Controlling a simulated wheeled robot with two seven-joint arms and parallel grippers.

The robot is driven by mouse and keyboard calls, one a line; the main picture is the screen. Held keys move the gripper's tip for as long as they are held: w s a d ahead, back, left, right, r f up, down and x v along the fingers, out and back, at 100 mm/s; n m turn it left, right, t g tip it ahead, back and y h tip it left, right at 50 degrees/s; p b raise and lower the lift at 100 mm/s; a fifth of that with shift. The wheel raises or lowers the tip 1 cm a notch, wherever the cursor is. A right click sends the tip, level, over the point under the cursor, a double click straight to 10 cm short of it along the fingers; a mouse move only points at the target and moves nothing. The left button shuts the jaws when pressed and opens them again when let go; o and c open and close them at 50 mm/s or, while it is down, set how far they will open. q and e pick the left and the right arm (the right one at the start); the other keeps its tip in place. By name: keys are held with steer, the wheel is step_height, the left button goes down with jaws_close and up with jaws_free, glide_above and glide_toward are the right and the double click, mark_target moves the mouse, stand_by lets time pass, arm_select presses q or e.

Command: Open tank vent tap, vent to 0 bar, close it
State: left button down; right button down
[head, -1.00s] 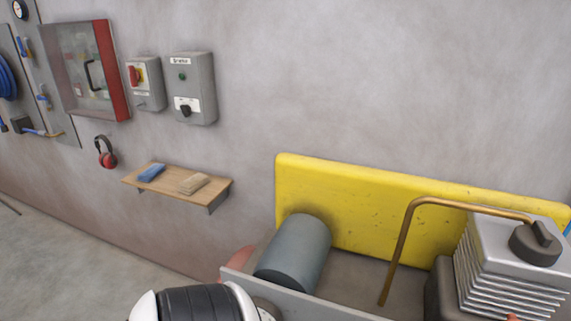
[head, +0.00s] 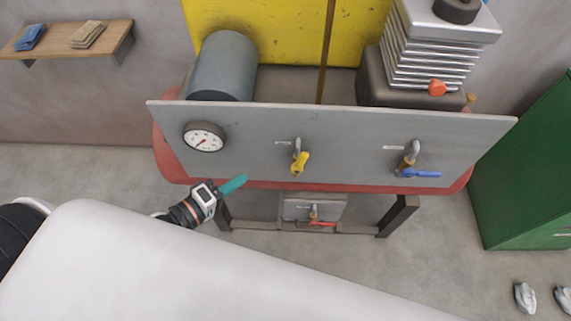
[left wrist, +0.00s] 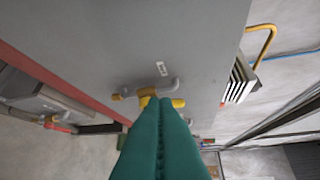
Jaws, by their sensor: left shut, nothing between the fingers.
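A grey panel (head: 250,165) carries a round white pressure gauge (head: 205,137) on its left. A tap with a yellow handle (head: 300,162) is mid-panel, its handle hanging down and slightly right. A tap with a blue handle (head: 421,173) is at right, its handle lying sideways. A red-handled tap (head: 322,223) sits low under the panel. Labels and gauge reading are too small to read. My left gripper (head: 240,183), with teal fingers, is shut and empty, left of and below the yellow handle. In the left wrist view the yellow tap (left wrist: 178,102) is just beyond the fingertips.
A grey tank (head: 224,65) and a finned compressor (head: 436,50) stand behind the panel. A red rim (head: 462,182) runs along its lower edge. A green cabinet (head: 530,165) stands at right, and a wooden shelf (head: 110,40) hangs at upper left.

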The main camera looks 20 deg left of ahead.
mark_target(300, 162)
arm_select(q)
steer(key=w+d, duration=0.2)
steer(key=w, duration=0.1)
steer(key=w+d+p, duration=0.1)
steer(key=w+d, duration=0.2)
steer(key=w+d+f, duration=0.1)
steer(key=w+d, duration=0.2)
steer(key=shift+w+p, duration=0.2)
steer(key=shift+p, duration=0.15)
steer(key=shift+w+d+f, duration=0.1)
steer(key=shift+d+f, duration=0.1)
steer(key=shift+d, duration=0.3)
